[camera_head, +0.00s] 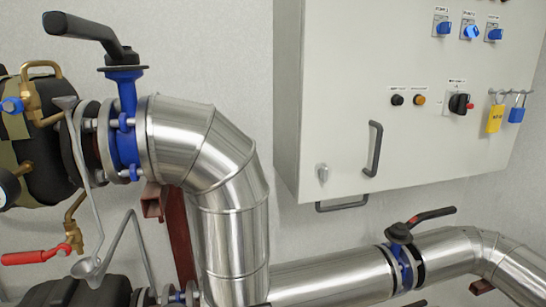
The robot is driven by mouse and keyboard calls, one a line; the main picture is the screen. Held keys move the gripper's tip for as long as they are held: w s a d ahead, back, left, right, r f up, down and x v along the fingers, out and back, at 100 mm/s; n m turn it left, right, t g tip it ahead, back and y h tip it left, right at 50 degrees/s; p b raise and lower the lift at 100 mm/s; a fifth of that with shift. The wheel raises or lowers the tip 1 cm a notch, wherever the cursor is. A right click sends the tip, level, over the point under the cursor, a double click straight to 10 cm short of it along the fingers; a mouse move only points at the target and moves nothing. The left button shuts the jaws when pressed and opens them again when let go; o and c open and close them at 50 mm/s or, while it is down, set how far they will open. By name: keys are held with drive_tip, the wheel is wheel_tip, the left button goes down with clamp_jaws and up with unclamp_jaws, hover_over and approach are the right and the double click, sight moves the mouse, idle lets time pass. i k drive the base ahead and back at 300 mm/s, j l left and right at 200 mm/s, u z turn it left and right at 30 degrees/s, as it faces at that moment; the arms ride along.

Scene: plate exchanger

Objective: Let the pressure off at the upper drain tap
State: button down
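At the upper left, a brass tap (34,101) with a curved brass pipe sits over a small grey funnel (66,102). A blue round part (12,105), perhaps its handle, shows at the tap's left side, near the picture's edge. A second brass tap (72,236) with a red lever (35,257) sits lower, above another grey funnel (88,268). The red lever points left, about level. I cannot tell whether either tap is open. My gripper is not in view.
A blue valve (126,120) with a black lever joins the large silver pipe (205,150). Another valve (402,260) sits on the lower pipe (335,277).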

sight(63, 250)
drive_tip(key=u, duration=2)
